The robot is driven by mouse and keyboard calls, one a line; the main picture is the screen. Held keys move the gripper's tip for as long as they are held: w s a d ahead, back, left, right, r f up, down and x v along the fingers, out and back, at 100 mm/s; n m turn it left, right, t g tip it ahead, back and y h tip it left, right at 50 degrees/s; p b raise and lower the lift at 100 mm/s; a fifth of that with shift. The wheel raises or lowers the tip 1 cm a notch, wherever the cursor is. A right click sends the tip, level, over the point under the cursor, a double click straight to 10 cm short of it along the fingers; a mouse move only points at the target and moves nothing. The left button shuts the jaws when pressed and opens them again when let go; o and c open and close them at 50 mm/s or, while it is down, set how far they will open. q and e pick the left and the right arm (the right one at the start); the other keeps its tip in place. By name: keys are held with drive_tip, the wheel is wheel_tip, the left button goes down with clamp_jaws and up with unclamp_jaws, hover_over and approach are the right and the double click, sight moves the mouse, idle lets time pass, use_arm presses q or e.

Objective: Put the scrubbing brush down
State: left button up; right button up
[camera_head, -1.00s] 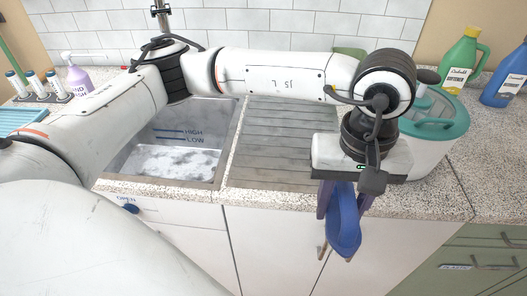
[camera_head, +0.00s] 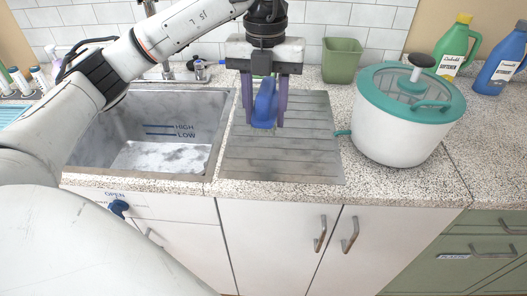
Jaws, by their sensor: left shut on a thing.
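A blue scrubbing brush (camera_head: 264,104) is in my left gripper (camera_head: 264,103), between its two purple fingers. The gripper points down and is shut on the brush. The brush is in front of the grey ribbed drainboard (camera_head: 290,150) in the picture, over its back left part. I cannot tell whether its lower end touches the board. My right gripper is not in view.
The sink (camera_head: 95,120) lies left of the drainboard. A white tub with a teal lid (camera_head: 400,130) stands to the right, and a green bin (camera_head: 341,62) behind. Softener bottles (camera_head: 456,45) stand at the back right. The drainboard's front is bare.

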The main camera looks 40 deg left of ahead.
sight(263, 157)
use_arm(q)
drive_tip(key=shift+a+f+n, duration=0.15)
drive_tip(key=shift+a+n, duration=0.15)
drive_tip(key=shift+n, duration=0.1)
wheel_tip(263, 157, down, 10)
drive_tip(key=shift+r+p, duration=0.2)
drive_tip(key=shift+p, duration=0.25)
drive_tip(key=shift+f, duration=0.2)
drive_tip(key=o, duration=1.4)
drive_tip(key=shift+r, duration=0.1)
